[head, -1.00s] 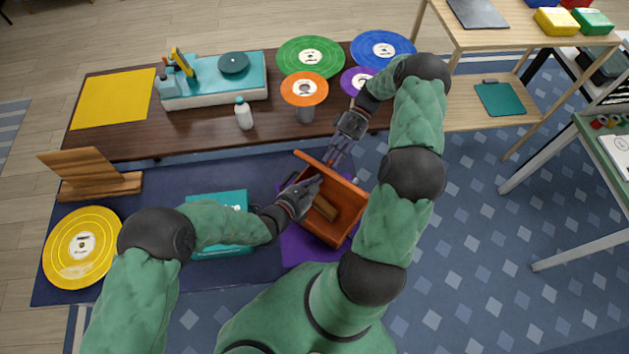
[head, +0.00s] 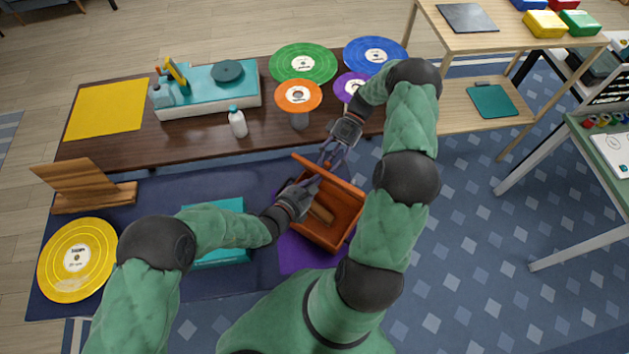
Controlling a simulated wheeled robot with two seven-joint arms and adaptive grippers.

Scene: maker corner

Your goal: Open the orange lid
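An orange box (head: 333,232) stands on the floor mat, and I look into its interior, where a brown block-like thing (head: 320,212) shows. Its orange lid (head: 343,182) appears as a raised panel along the far side. My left gripper (head: 312,188) is at the box's left side, close to the rim; its fingertips are small and partly hidden, so I cannot tell if it is open or shut. My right gripper (head: 330,162) is at the lid's far edge, fingers apart; whether it touches the lid is unclear.
A purple sheet (head: 293,254) lies under the box. A teal box (head: 222,258) and a yellow record (head: 75,260) lie to the left. A dark wood table (head: 200,137) behind holds records, a turntable (head: 205,95) and a white bottle (head: 238,123). Open floor lies right.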

